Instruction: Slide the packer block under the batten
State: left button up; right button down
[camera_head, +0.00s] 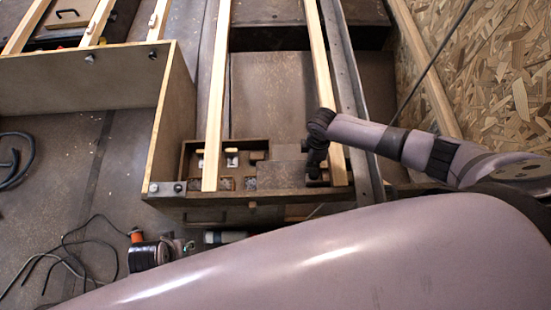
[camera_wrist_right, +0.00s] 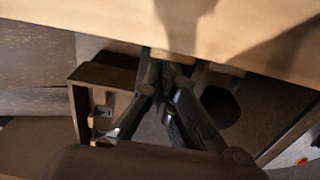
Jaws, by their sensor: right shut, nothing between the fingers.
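Two long pale wooden battens run away from me in the head view, a left one (camera_head: 213,110) and a right one (camera_head: 322,70). My right gripper (camera_head: 315,172) points down beside the near end of the right batten. In the right wrist view its dark fingers (camera_wrist_right: 165,84) are together with nothing between them, just below the edge of a broad pale batten (camera_wrist_right: 120,14). A small tan block-like piece (camera_wrist_right: 110,46) shows under that edge, close to the fingers; I cannot tell for sure that it is the packer block. My left gripper is not in view.
A shallow dark wooden tray (camera_head: 190,165) with small pieces lies under the near batten ends. A plywood panel box (camera_head: 90,80) stands at left. A metal rail (camera_head: 350,90) runs right of the battens. Cables and an orange-topped tool (camera_head: 143,252) lie at lower left.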

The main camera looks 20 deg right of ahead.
jog(key=shift+d, duration=0.15)
jog(key=shift+r, duration=0.1)
notch_tip(320, 180, up, 12)
dwell(0.6)
